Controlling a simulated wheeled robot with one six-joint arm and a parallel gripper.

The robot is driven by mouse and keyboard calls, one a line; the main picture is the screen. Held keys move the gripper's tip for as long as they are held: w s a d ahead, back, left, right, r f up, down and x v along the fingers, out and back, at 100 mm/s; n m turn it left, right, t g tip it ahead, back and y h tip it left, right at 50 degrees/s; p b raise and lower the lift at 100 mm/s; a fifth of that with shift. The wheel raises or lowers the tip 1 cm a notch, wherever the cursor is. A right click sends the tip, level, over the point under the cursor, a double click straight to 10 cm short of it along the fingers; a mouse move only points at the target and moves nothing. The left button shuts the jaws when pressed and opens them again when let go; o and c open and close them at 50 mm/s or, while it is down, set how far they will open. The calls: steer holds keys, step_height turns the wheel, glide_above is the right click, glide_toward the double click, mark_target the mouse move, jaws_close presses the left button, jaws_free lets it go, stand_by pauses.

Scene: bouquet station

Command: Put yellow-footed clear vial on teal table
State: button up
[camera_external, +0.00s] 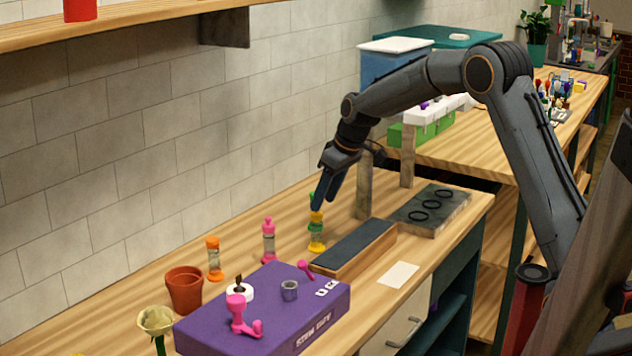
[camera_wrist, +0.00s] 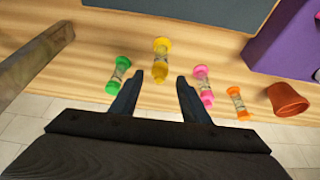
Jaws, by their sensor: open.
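The yellow-footed clear vial (camera_external: 316,236) stands on the wooden bench near the tiled wall. In the wrist view the yellow-footed vial (camera_wrist: 161,60) lies just beyond the gap between my fingertips. My gripper (camera_external: 317,205) is open and empty, pointing down above the vial; both fingers show in the wrist view (camera_wrist: 160,80). A teal flat top (camera_external: 462,37), which looks like the teal table, is at the back behind a blue bin.
A green vial (camera_wrist: 118,74) stands left of the yellow one; a pink vial (camera_external: 268,242), an orange vial (camera_external: 214,260) and a terracotta pot (camera_external: 185,290) are nearby. A dark-topped wooden block (camera_external: 354,248) and a purple box (camera_external: 262,312) sit in front.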

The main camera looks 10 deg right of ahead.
steer(key=s+d, duration=0.1)
steer(key=d, duration=0.2)
steer(key=s+d+f+m, duration=0.1)
steer(key=s+d, duration=0.1)
steer(key=s+d+m+h, duration=0.1)
steer(key=d, duration=0.2)
steer(key=shift+s+d+f, duration=0.3)
steer(key=shift+d+f, duration=0.05)
steer(key=s+d+f+m+g+h, duration=0.1)
steer(key=s+d+f+m, duration=0.2)
steer(key=s+d, duration=0.8)
steer(key=s+d+f+m+g+h, duration=0.1)
steer(key=s+d+f+m, duration=0.3)
steer(key=s+d+f, duration=0.3)
steer(key=s+d, duration=0.4)
steer(key=s, duration=0.6)
steer(key=shift+s+f, duration=0.15)
steer(key=shift+s, duration=0.25)
